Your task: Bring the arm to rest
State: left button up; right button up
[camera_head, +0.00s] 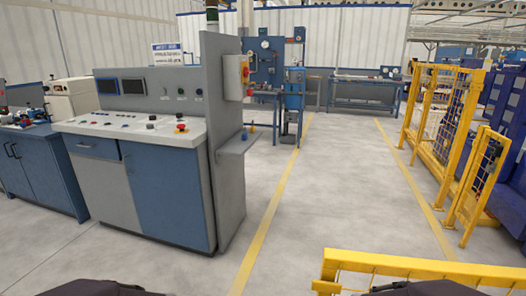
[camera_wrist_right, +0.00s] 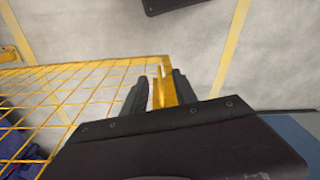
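My right gripper (camera_wrist_right: 160,80) shows in the right wrist view, with two dark fingers spread apart. A yellow post of a mesh fence (camera_wrist_right: 90,90) appears in the gap between them; the fingers do not appear to touch it. In the head view only dark parts of my own arms show at the bottom edge, at left and right. My left gripper is not in view. No pipe is in view.
A control console (camera_head: 150,150) with buttons stands at left, beside a blue cabinet (camera_head: 40,165). A yellow rail (camera_head: 420,268) is close at lower right. Yellow guard fencing (camera_head: 440,130) stands farther right. The floor lane (camera_head: 335,190) between yellow lines is clear.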

notch_tip(320, 180, up, 28)
jog(key=p, duration=2.5)
jog(key=shift+f, duration=0.25)
